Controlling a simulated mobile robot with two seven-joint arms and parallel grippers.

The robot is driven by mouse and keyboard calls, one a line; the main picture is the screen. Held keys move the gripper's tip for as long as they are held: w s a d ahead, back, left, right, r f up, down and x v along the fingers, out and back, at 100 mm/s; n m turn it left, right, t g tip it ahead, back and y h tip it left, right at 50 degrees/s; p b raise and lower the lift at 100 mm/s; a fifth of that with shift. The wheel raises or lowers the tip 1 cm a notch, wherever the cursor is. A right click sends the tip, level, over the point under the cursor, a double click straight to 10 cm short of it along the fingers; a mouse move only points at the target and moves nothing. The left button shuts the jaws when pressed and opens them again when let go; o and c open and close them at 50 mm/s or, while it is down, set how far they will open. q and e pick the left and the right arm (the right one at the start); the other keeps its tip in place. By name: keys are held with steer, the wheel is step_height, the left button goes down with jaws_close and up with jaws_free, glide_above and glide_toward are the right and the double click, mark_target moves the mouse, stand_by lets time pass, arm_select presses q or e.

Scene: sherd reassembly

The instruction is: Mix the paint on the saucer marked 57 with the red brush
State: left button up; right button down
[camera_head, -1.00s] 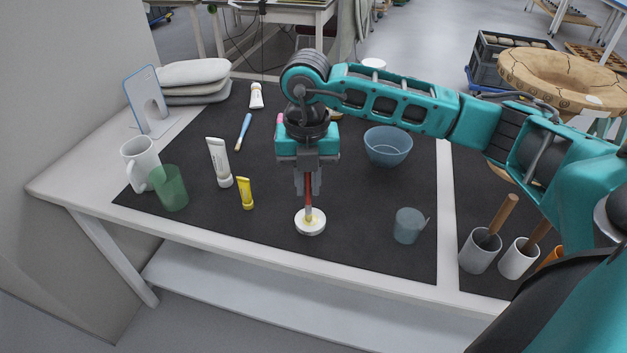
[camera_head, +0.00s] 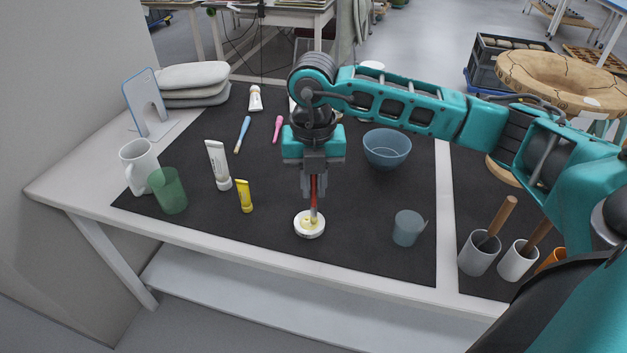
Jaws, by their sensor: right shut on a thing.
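A small white saucer (camera_head: 309,231) with yellowish paint on it sits on the dark mat, near the front middle of the table. Its marking is too small to read. My right gripper (camera_head: 313,191) points straight down above the saucer and is shut on the red brush (camera_head: 314,193). The brush is close to upright, with its lower end at the paint on the saucer's right part. Contact there is too small to confirm. My left gripper is not in view.
A blue bowl (camera_head: 387,149) and a grey-blue cup (camera_head: 408,228) stand right. Blue (camera_head: 243,134) and pink (camera_head: 278,128) brushes lie behind.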

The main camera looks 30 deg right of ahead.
steer(key=shift+s, duration=0.25)
steer(key=shift+s+a, duration=0.15)
stand_by(1.9)
steer(key=shift+r, duration=0.1)
steer(key=shift+r+p, duration=2)
steer(key=shift+r, duration=0.45)
steer(key=d+r, duration=0.1)
steer(key=d, duration=0.5)
steer(key=shift+r, duration=0.35)
